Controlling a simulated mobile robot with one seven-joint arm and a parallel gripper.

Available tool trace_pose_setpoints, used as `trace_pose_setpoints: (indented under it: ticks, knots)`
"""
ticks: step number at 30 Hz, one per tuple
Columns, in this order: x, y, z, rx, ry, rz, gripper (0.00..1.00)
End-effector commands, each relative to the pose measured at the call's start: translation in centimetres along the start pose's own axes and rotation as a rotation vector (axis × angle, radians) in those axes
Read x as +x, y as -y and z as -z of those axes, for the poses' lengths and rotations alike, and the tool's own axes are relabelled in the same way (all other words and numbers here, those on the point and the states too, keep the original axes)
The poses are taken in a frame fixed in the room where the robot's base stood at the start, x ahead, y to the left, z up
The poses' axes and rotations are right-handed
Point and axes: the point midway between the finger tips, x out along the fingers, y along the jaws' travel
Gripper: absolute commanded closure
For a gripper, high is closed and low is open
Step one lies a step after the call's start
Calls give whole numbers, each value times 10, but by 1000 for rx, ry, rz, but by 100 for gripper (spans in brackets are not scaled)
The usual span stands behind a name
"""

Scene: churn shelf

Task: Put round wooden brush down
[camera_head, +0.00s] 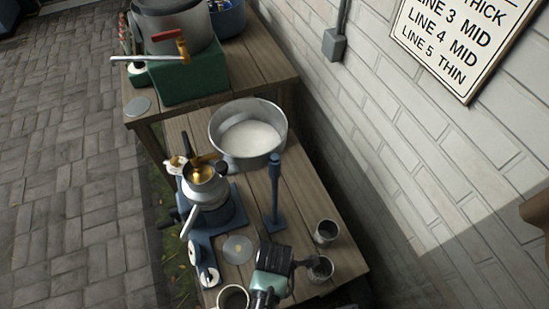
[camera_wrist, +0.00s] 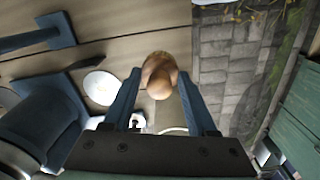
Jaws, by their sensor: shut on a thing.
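The round wooden brush (camera_wrist: 159,76) shows in the wrist view as a rounded brown knob, seen end-on. My gripper (camera_wrist: 159,88) has its two blue fingers on either side of the knob and is shut on it. The lower part of the brush is hidden. In the head view, dark and teal parts of my arm are over the near end of the wooden bench (camera_head: 312,207). I cannot make out the brush there.
A blue post (camera_head: 274,190) stands mid-bench, beside a flat disc (camera_head: 238,249). A wide metal pan (camera_head: 217,130) holds white contents behind it. A silver pot (camera_head: 206,188) is at left. Metal cups (camera_head: 327,232) stand near the front right edge. A brick wall borders the right.

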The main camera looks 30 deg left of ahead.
Motion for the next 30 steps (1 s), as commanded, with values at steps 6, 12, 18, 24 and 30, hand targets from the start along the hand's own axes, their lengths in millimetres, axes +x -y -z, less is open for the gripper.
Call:
trace_pose_setpoints:
  ticks: [6, 12, 18, 24, 30]
  knots:
    - [27, -1, -1, 3, 0, -1, 100]
    - [56, 0, -1, 5, 0, 1, 100]
    - [67, -1, -1, 6, 1, -3, 100]
    - [67, 0, -1, 5, 1, -2, 100]
    - [70, 0, -1, 5, 0, -1, 28]
